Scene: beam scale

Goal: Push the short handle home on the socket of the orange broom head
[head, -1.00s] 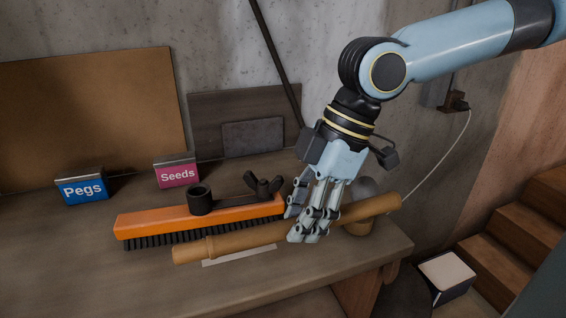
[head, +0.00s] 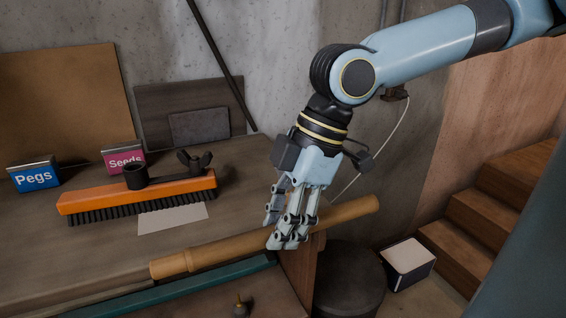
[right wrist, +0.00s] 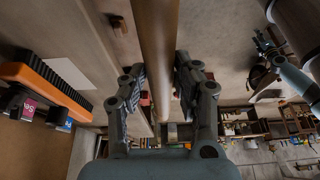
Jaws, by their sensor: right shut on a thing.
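The orange broom head (head: 140,194) lies on the workbench, black bristles to the front, with a black round socket (head: 136,176) and a dark wing nut (head: 196,161) on top. It also shows in the right wrist view (right wrist: 55,85). My right gripper (head: 285,236) is shut on the short wooden handle (head: 215,251), gripping it past its middle. The handle lies level, in front and to the right of the broom head, apart from the socket. In the right wrist view the handle (right wrist: 158,50) runs between the fingers.
Blue Pegs (head: 34,175) and pink Seeds (head: 123,158) boxes stand behind the broom head. A pale paper (head: 172,218) lies in front of it. Grey panels (head: 195,110) and a dark pole (head: 222,65) lean on the wall. A dark round bin (head: 347,280) stands beyond the bench's right end.

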